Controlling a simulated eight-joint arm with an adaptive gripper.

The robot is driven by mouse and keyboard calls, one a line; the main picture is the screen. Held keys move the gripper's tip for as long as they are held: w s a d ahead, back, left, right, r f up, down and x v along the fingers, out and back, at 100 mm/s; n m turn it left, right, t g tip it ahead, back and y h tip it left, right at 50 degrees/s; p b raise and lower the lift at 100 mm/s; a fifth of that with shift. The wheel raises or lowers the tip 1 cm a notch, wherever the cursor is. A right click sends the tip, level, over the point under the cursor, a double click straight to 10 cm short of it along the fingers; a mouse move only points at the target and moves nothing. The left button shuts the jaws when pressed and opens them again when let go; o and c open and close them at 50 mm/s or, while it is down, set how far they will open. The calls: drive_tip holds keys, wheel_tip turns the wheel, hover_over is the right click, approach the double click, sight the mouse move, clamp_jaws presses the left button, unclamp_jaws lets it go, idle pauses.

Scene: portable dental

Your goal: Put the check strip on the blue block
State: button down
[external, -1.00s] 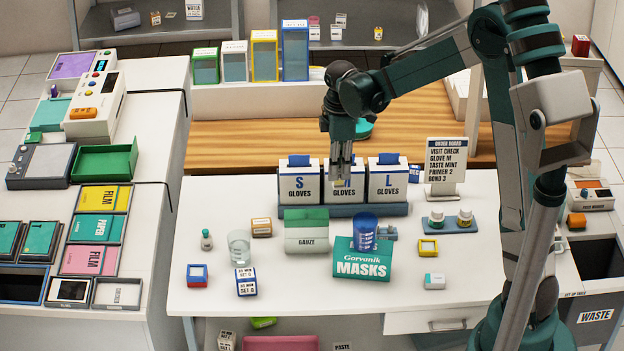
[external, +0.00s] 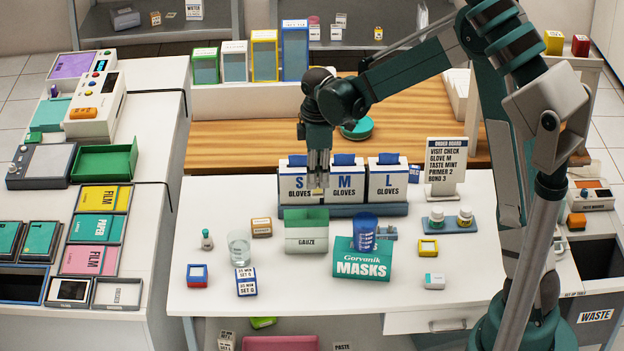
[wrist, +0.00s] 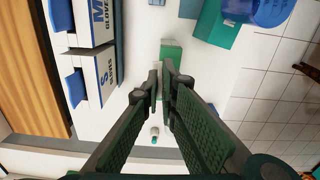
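I cannot pick out the check strip with certainty in either view. A small blue-edged block with a white label (external: 246,283) stands at the front left of the white table. A red and blue block (external: 197,276) stands to its left. I cannot tell which one is the blue block. My gripper (external: 318,186) points down in front of the S and M glove boxes, above and behind the gauze box. In the wrist view my gripper (wrist: 162,78) has its fingertips close together. Whether anything thin is between them is unclear.
The gauze box (external: 306,238), glove boxes (external: 299,180), clear cup (external: 239,248), blue cup (external: 365,232) and masks box (external: 361,265) crowd the table's middle. Film trays (external: 103,198) lie on the left counter. The front right of the table is mostly clear.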

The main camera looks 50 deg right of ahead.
drive_tip(key=w+a+p, duration=0.2)
drive_tip(key=a+p, duration=0.1)
drive_tip(key=a, duration=1.3)
drive_tip(key=p, duration=0.2)
hover_over(245, 273)
drive_tip(key=shift+f+m, duration=0.3)
drive_tip(key=shift+m, duration=0.1)
wheel_tip(245, 273, down, 6)
drive_tip(key=shift+f, duration=0.15)
drive_tip(key=shift+f, duration=0.1)
drive_tip(key=shift+f, duration=1.75)
drive_tip(key=shift+f, duration=0.15)
